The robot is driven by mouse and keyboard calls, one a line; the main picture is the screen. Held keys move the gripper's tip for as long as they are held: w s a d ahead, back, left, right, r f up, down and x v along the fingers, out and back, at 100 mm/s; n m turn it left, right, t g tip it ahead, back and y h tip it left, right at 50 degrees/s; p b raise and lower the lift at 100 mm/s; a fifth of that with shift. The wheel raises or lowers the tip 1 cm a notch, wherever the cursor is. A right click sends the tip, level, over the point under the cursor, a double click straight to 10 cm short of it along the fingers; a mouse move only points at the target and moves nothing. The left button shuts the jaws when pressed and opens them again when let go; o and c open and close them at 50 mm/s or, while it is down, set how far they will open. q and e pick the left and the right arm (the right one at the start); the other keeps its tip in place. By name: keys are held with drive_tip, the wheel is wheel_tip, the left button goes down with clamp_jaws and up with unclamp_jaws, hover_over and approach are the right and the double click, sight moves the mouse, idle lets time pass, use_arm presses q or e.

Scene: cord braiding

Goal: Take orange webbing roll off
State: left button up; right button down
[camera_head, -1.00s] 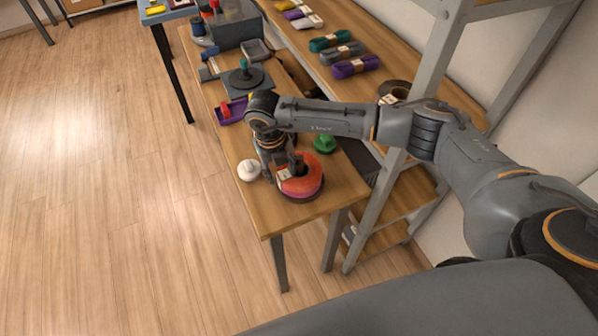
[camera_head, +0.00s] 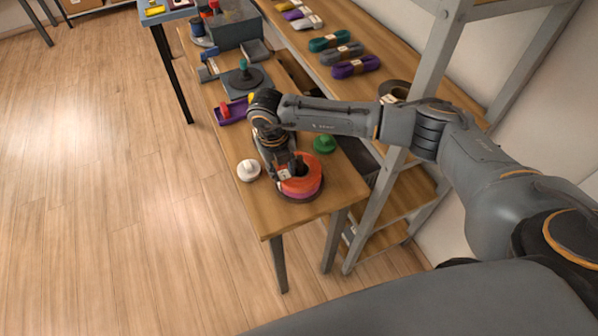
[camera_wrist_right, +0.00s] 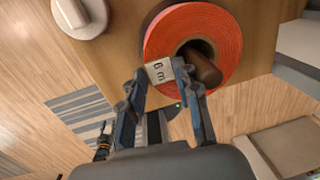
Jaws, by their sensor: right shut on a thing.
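The orange webbing roll (camera_head: 306,185) lies flat on a stack at the near end of the wooden table, with a pink-purple layer (camera_head: 305,195) under it. A dark post (camera_head: 299,165) stands up through its hole; in the right wrist view the post (camera_wrist_right: 203,66) shows brown inside the orange roll (camera_wrist_right: 222,25). My right gripper (camera_wrist_right: 160,72) is shut on the roll's rim at the white "6 m" label, one finger at the outer side and one at the hole. It also shows from above in the head view (camera_head: 284,172). My left gripper is not in view.
A white knob (camera_head: 248,170) stands left of the roll and a green knob (camera_head: 324,144) behind it to the right. A purple tray (camera_head: 231,112) and a dark round stand (camera_head: 245,77) are farther back. A shelf post (camera_head: 387,190) rises to the right.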

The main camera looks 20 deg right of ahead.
drive_tip(key=shift+s+d+f+p, duration=0.25)
drive_tip(key=shift+d+f+p, duration=0.1)
drive_tip(key=shift+d+f, duration=0.1)
idle(0.7)
drive_tip(key=shift+a, duration=0.5)
idle(0.4)
drive_tip(key=shift+w+a+r+p, duration=0.1)
drive_tip(key=shift+w+r+p, duration=0.15)
drive_tip(key=shift+r, duration=0.45)
drive_tip(key=shift+r+p, duration=0.3)
drive_tip(key=shift+r, duration=0.1)
wheel_tip(320, 180, up, 8)
drive_tip(key=p, duration=0.4)
drive_tip(key=shift+r+p, duration=0.15)
drive_tip(key=shift+p, duration=0.15)
idle(0.4)
idle(0.4)
